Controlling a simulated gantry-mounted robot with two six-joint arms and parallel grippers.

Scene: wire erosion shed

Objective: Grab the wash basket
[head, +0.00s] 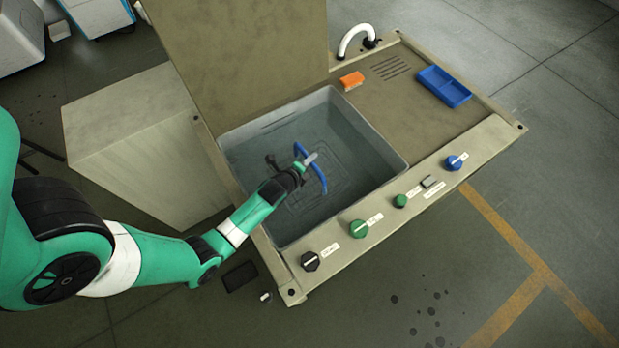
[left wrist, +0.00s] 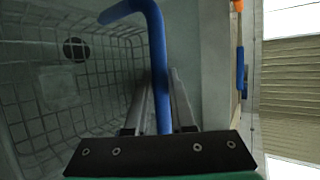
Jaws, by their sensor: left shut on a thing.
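The wash basket is a grey wire basket (head: 330,188) inside the grey tub of the wash station, with a blue handle (head: 323,178) standing up from it. In the left wrist view the wire mesh (left wrist: 95,95) fills the left side, and the blue handle (left wrist: 158,60) runs down between the fingers. My left gripper (head: 305,163) is over the tub, its jaws shut on the blue handle; it also shows in the left wrist view (left wrist: 162,105). The basket's lower part looks dim inside the tub. My right gripper is not in view.
The tub (head: 375,135) has a raised rim around the basket. Its tall lid (head: 250,50) stands open behind. An orange block (head: 351,81) and a blue tray (head: 444,87) lie on the right deck. Knobs (head: 359,229) line the front panel. A white curved spout (head: 354,38) stands at the back.

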